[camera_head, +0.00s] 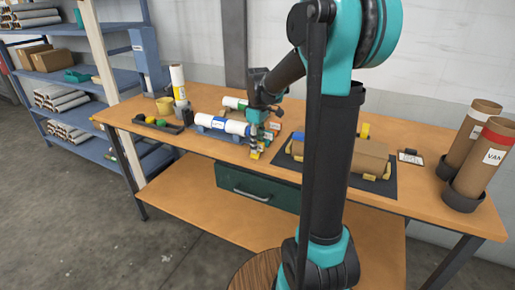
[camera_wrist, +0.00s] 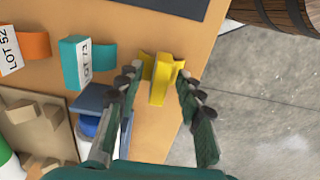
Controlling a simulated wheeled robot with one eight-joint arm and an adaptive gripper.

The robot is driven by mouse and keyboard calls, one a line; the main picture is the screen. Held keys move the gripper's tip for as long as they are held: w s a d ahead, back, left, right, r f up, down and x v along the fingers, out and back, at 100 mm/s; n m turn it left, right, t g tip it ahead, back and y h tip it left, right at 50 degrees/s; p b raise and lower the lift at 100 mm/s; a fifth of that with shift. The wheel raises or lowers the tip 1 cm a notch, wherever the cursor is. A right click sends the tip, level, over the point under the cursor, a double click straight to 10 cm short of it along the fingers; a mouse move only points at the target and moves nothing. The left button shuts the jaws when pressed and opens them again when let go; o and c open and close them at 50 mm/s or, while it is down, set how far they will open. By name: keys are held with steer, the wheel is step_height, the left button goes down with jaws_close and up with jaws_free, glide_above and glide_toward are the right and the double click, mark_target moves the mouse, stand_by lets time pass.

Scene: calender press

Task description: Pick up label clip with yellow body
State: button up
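The yellow label clip (camera_wrist: 163,76) lies near the table edge in the wrist view, between my gripper's two spread fingertips (camera_wrist: 157,78). The left fingertip is close beside the clip; I cannot tell if it touches. The right fingertip has a small gap. In the head view the yellow clip (camera_head: 255,155) shows just below my gripper (camera_head: 256,144) at the front edge. A teal clip with a white label (camera_wrist: 76,62) and an orange clip with a white label (camera_wrist: 24,52) stand in a row to its left in the wrist view.
A blue-grey cradle with white rolls (camera_head: 222,124) is left of my gripper. A dark mat with brown rolls (camera_head: 345,158) is to the right. The wooden table (camera_head: 425,190) ends just beyond the yellow clip, with grey floor (camera_wrist: 245,110) below. A barrel (camera_wrist: 285,14) shows at the top right.

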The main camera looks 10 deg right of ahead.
jaws_close()
steer(key=shift+r, duration=0.1)
step_height(320, 180, up, 20)
stand_by(0.6)
